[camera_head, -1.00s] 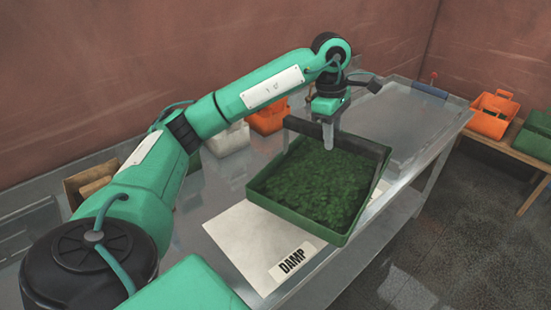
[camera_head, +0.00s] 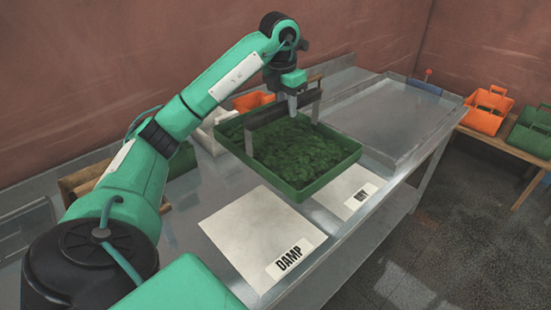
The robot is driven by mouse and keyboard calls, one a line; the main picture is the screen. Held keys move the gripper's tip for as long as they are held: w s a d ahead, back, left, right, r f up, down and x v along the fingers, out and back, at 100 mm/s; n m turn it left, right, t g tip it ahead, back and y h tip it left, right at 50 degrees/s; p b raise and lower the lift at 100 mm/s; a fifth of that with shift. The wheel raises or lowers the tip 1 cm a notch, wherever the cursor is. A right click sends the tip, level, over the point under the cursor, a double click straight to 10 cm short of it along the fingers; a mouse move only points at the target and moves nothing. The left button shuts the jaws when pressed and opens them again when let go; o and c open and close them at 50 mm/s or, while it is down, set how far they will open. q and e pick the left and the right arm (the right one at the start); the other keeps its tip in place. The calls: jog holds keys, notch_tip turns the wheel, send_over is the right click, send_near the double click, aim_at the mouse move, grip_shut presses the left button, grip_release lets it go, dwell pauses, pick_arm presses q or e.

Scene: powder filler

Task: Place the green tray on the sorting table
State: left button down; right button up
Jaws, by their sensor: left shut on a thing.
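The green tray (camera_head: 322,185) is full of dark green leafy material and has a dark handle bar across it. My left gripper (camera_head: 292,106) is shut on the tray's handle, above the tray's back part. The tray hangs above the metal sorting table (camera_head: 205,258), beyond the mat marked DAMP (camera_head: 262,235) and partly over a second labelled mat (camera_head: 347,192). That second label is hard to read. The gap under the tray cannot be judged exactly. My right gripper is not in view.
White (camera_head: 205,135) and orange (camera_head: 253,101) containers stand behind the tray. A recessed metal section (camera_head: 395,115) lies at the table's far right. Orange (camera_head: 487,110) and green (camera_head: 532,131) crates sit on a wooden bench (camera_head: 510,152). The DAMP mat is clear.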

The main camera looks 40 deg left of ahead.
aim_at(285, 147)
pick_arm(q)
notch_tip(285, 147, down, 16)
jog(key=p, duration=0.3)
jog(key=shift+r+p, duration=0.2)
jog(key=shift+p, duration=0.15)
notch_tip(285, 147, down, 4)
jog(key=shift+p, duration=0.6)
jog(key=c, duration=1.6)
grip_release()
jog(key=shift+f, duration=0.2)
jog(key=o, duration=0.5)
jog(key=shift+r, duration=0.1)
